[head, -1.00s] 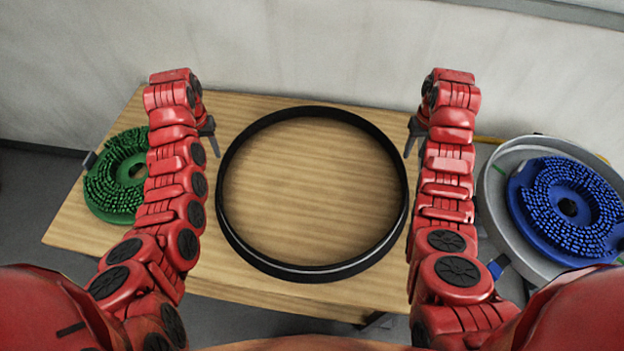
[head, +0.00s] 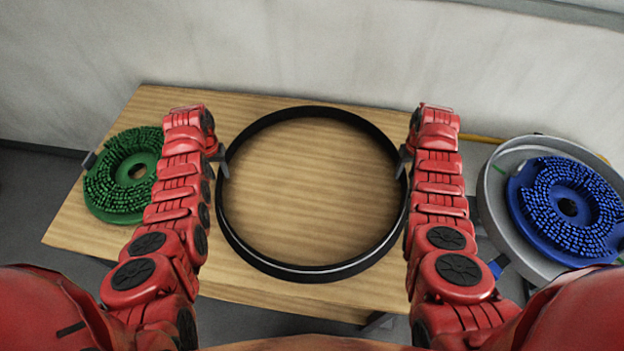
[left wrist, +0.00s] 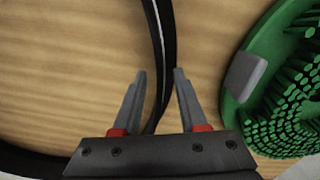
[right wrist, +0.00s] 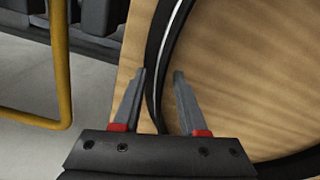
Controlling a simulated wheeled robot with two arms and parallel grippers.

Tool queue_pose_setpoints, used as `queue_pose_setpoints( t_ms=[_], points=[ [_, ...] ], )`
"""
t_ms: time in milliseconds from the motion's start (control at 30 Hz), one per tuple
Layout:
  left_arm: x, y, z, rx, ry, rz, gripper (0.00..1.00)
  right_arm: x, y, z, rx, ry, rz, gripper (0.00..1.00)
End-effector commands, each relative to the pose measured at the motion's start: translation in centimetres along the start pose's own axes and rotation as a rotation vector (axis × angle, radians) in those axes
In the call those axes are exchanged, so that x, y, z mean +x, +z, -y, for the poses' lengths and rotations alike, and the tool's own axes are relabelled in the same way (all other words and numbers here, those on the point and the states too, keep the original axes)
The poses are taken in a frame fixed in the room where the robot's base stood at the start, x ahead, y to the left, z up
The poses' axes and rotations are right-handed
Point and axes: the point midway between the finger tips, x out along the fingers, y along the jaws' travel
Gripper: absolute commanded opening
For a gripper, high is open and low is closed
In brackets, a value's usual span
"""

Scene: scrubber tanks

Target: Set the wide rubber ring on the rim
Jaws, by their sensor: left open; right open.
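The wide rubber ring (head: 312,272) is a large black hoop with a light line on its wall, lying on the wooden table. My left gripper (head: 222,160) is at its left side; in the left wrist view the open fingers (left wrist: 158,85) have the ring wall (left wrist: 160,50) between them. My right gripper (head: 404,160) is at its right side; in the right wrist view the open fingers (right wrist: 160,85) stand either side of the ring wall (right wrist: 152,60). Neither is closed on it. The rim is probably that of the grey round tank (head: 490,205) at right.
A green brush disc (head: 110,195) lies on the left of the table (head: 150,105). A blue brush disc (head: 570,205) sits in the grey tank beside the table. A yellow bar (right wrist: 62,70) shows in the right wrist view. A wall stands behind.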

Motion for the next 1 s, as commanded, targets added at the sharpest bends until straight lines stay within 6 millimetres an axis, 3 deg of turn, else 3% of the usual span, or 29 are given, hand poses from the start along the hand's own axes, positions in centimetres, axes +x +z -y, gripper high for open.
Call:
queue_pose_setpoints(
  t_ms=[433, 667, 1000],
  points=[
    [0.64, 0.04, 0.01, 0.0, 0.0, 0.0, 0.42, 0.59, 0.05, 0.05, -0.001, 0.0, 0.001, 0.42],
    [0.64, 0.06, 0.0, 0.0, 0.0, 0.0, 0.0, 0.58, 0.04, 0.06, -0.001, 0.0, 0.001, 0.0],
    [0.64, 0.07, -0.01, 0.0, 0.0, 0.001, 0.0, 0.57, 0.04, 0.05, -0.001, 0.0, 0.0, 0.0]
  ],
)
